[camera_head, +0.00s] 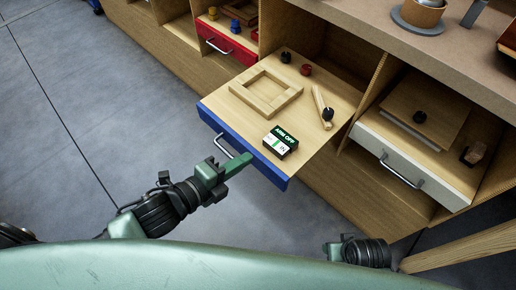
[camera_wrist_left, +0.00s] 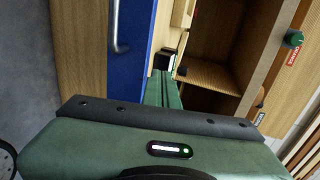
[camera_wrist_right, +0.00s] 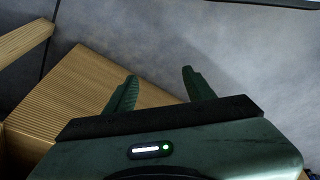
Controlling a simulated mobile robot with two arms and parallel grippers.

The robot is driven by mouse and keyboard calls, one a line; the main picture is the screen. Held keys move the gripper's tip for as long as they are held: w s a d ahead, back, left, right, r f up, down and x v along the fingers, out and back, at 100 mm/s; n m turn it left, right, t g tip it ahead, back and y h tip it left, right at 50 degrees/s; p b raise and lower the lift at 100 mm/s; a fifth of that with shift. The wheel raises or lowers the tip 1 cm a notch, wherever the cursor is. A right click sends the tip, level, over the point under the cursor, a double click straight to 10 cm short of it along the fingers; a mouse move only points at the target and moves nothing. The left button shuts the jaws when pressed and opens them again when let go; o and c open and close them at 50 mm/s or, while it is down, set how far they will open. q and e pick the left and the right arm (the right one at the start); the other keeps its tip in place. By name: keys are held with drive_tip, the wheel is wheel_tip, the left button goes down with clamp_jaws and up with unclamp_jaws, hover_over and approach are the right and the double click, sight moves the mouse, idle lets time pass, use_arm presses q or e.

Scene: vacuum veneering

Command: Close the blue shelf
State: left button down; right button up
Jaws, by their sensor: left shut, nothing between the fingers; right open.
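The blue shelf (camera_head: 215,118) is a pulled-out wooden drawer board with a blue front and a metal handle (camera_head: 222,146). Its blue front also shows in the left wrist view (camera_wrist_left: 128,75). My left gripper (camera_head: 240,163) is shut and empty, with its fingertips close to the blue front, just right of the handle; I cannot tell if they touch it. In the left wrist view its fingers (camera_wrist_left: 164,88) point along the right side of the blue front. My right gripper (camera_wrist_right: 158,85) is open and empty, low beside the wooden furniture.
On the shelf lie a wooden frame (camera_head: 266,91), a small wooden piece with a black knob (camera_head: 327,114), a green-and-white box (camera_head: 280,142) and small knobs. A white-front drawer (camera_head: 410,165) is at right, a red-front one (camera_head: 226,43) further back. The left floor is clear.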

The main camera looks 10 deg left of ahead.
sight(276, 135)
use_arm(q)
drive_tip(key=x, duration=0.4)
drive_tip(key=shift+w+r, duration=0.2)
drive_tip(key=shift+r, duration=0.15)
drive_tip(key=shift+w+d, duration=0.5)
drive_tip(key=shift+w, duration=0.05)
use_arm(e)
drive_tip(key=shift+w+r, duration=0.1)
drive_tip(key=shift+r, duration=1.05)
